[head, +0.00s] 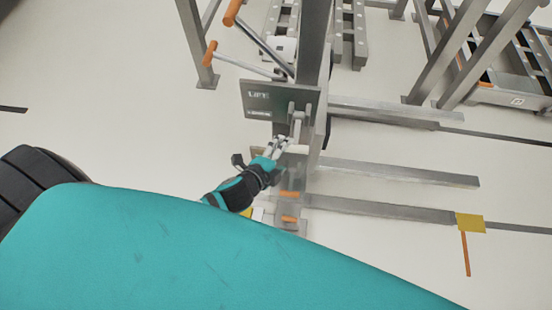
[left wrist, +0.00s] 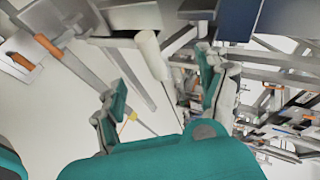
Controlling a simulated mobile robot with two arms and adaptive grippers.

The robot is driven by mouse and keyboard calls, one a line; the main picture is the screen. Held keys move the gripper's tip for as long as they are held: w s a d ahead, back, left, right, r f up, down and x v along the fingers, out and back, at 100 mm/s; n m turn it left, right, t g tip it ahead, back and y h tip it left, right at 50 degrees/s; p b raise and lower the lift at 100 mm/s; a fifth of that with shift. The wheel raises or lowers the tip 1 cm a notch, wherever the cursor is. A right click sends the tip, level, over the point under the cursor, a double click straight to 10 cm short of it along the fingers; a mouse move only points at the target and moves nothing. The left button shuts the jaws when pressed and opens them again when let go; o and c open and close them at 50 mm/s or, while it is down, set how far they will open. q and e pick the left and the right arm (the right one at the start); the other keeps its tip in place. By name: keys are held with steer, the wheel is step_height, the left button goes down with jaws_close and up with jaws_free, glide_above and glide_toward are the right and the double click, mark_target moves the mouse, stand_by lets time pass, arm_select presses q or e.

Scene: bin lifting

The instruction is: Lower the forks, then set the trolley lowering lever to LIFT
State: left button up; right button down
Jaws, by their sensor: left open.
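The trolley has a grey-green sign plate (head: 257,101) with white lettering that seems to read LIFT. A light grey lever (head: 297,118) stands at the plate's right edge. My left gripper (head: 282,143) is open just below the plate, close to the lever. In the left wrist view, a pale rod with a rounded end (left wrist: 151,54) lies between the open teal fingers (left wrist: 160,90); contact cannot be told. It appears to be the lever. Long grey bars, apparently forks (head: 400,173), reach right from the trolley low down; their exact height is unclear. My right gripper is not in view.
Orange-ended handles (head: 232,12) rise above the plate. A grey metal frame (head: 450,50) and rack stand at the upper right. A yellow floor marker (head: 469,223) lies near a bar's end. Open floor (head: 120,100) lies left of the trolley.

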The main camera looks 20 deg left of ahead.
arm_select(q)
steer(key=v, duration=0.3)
steer(key=shift+s+r, duration=0.2)
steer(key=shift+s, duration=0.1)
stand_by(0.6)
